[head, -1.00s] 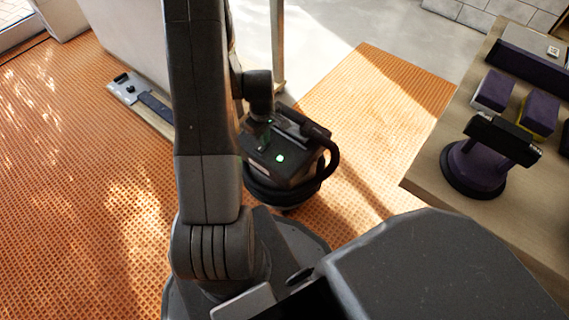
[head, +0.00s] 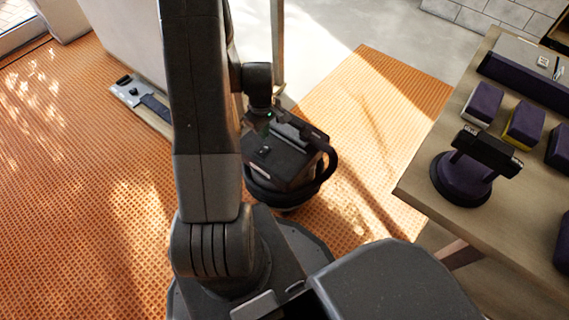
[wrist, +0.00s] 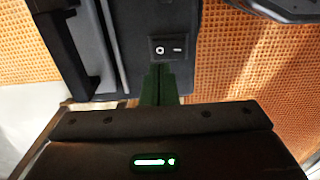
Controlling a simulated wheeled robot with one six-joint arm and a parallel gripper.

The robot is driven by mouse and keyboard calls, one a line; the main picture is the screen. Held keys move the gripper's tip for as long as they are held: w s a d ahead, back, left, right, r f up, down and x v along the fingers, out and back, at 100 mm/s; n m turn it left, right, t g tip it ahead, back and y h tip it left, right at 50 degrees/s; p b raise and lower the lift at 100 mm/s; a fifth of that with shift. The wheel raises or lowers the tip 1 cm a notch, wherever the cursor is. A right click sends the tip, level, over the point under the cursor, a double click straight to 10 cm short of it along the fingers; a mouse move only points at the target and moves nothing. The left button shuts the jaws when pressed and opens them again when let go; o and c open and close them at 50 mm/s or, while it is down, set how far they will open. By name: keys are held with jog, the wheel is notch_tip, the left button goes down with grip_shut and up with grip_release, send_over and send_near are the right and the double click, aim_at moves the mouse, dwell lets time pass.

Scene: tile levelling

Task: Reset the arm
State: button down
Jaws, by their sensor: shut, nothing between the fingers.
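My arm runs down the middle of the head view. My gripper (head: 262,130) is at its far end, over a black box-shaped machine (head: 285,168) with a thick black hose around it. In the wrist view the dark green fingers (wrist: 158,84) are shut together with nothing between them. They point at the machine's dark face (wrist: 140,25), just below a black rocker switch (wrist: 172,47). I cannot tell whether the fingertips touch the machine. A green light shows on the dark housing in the lower wrist view.
An orange gridded floor (head: 75,200) surrounds my base. A wooden table (head: 415,185) at the right carries a purple suction-cup tool (head: 462,180), purple blocks (head: 523,125) and a long purple tray (head: 525,82). A grey rail-like tool (head: 140,97) lies by a large pale panel (head: 125,40).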

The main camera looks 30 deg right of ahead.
jog(key=shift+r+p, duration=0.3)
jog(key=shift+r, duration=0.45)
jog(key=shift+w+r, duration=0.1)
